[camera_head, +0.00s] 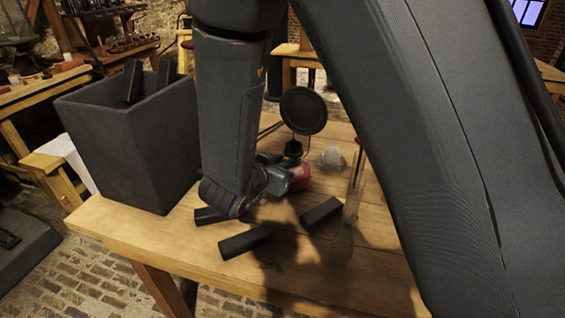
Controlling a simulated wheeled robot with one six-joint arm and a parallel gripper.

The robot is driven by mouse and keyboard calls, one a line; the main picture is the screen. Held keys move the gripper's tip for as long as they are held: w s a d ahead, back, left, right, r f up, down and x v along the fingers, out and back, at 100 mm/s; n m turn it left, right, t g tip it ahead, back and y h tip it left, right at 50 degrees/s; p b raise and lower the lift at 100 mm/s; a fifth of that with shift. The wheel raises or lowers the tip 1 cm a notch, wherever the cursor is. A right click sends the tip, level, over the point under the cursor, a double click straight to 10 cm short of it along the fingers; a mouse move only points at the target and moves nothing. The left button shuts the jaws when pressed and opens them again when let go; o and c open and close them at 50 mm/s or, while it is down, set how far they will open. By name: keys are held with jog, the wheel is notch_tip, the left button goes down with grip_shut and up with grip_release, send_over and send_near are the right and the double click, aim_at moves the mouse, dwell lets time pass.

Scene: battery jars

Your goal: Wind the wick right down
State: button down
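No wick or flame can be made out. A small red rounded thing (300,178), perhaps part of a lamp, sits on the wooden table (190,245), partly hidden by my arm's end. A dark round disc (303,110) stands upright just behind it, above a small dark fitting (293,148). My gripper (278,181) is low over the table, against or right beside the red thing at its left. Its fingers are small and mostly hidden, so I cannot tell whether they are open, shut or touching it.
A large dark open bin (125,150) with black bars in it stands at the table's left. Black blocks (245,242) and (321,213) lie in front of my gripper. A clear upright glass piece (355,185) and a pale rounded thing (332,157) stand to the right. The front-left tabletop is clear.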

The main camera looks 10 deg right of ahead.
jog(key=shift+r+n+p, duration=0.15)
jog(key=shift+n+p, duration=0.15)
jog(key=shift+p, duration=0.75)
jog(key=n+h+p, duration=0.1)
jog(key=p, duration=0.3)
jog(key=n+g+h+p, duration=0.1)
jog(key=n+p, duration=0.1)
jog(key=p, duration=0.1)
jog(key=shift+w+a+g+p, duration=0.15)
jog(key=shift+a+g+p, duration=0.15)
jog(key=shift+p, duration=0.05)
jog(key=shift+f+n+h, duration=0.2)
jog(key=shift+n+h, duration=0.2)
jog(key=c, duration=1.7)
grip_release()
jog(key=shift+o, duration=0.2)
jog(key=shift+b, duration=0.3)
